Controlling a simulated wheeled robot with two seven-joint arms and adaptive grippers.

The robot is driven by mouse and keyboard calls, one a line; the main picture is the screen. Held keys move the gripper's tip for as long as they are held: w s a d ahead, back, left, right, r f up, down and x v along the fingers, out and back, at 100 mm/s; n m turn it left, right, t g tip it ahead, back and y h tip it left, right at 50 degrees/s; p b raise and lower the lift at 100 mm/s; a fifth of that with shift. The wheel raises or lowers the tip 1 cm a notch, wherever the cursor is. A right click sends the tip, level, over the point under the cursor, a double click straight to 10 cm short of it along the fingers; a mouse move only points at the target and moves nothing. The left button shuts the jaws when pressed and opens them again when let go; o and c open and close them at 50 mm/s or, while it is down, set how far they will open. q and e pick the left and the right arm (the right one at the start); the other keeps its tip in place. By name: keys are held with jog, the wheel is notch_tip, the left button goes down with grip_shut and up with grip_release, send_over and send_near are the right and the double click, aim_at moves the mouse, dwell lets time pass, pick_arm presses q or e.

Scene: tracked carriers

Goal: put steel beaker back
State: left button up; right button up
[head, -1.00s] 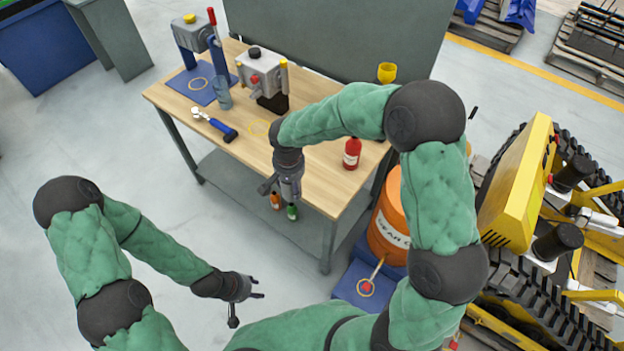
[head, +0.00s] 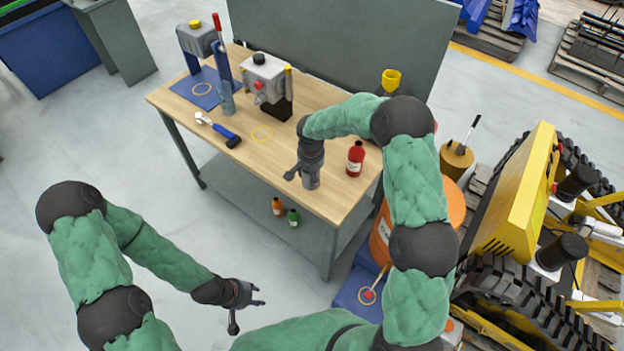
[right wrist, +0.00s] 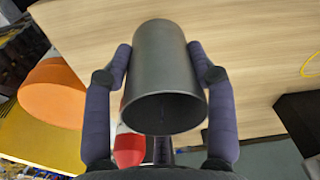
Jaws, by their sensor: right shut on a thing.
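The steel beaker (right wrist: 162,75) is a grey, hollow cylinder. In the right wrist view it fills the space between the two fingers of my right gripper (right wrist: 162,62), which is shut on it, and its open rim faces the camera. In the head view my right gripper (head: 305,172) is over the front part of the wooden workbench (head: 245,165), with the beaker (head: 311,181) at its end. Whether the beaker touches the bench top is unclear. A yellow ring mark (head: 262,134) lies bare on the bench. My left gripper (head: 256,294) is open and empty, away from the bench over the floor.
A red bottle (head: 355,160) stands right of the beaker. A grey dispenser (head: 265,80), a blue-handled tool (head: 222,130) and a bluish cylinder (head: 227,98) are on the bench. An orange drum (head: 380,240) stands at its right. Two small bottles (head: 278,207) sit on the lower shelf.

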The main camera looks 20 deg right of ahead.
jog(key=shift+w+d+f, duration=0.15)
jog(key=shift+f, duration=0.85)
jog(key=shift+w+d+f, duration=0.15)
jog(key=shift+f, duration=0.85)
jog(key=shift+b, duration=0.35)
jog(key=shift+f, duration=0.15)
jog(key=o, duration=1.3)
jog(key=shift+r, duration=0.35)
jog(key=r, duration=0.4)
jog(key=r+p, duration=0.1)
jog(key=r, duration=0.2)
jog(key=s+r, duration=0.1)
jog(key=r, duration=0.3)
jog(key=shift+a+r+p, duration=0.15)
jog(key=shift+r+p, duration=0.15)
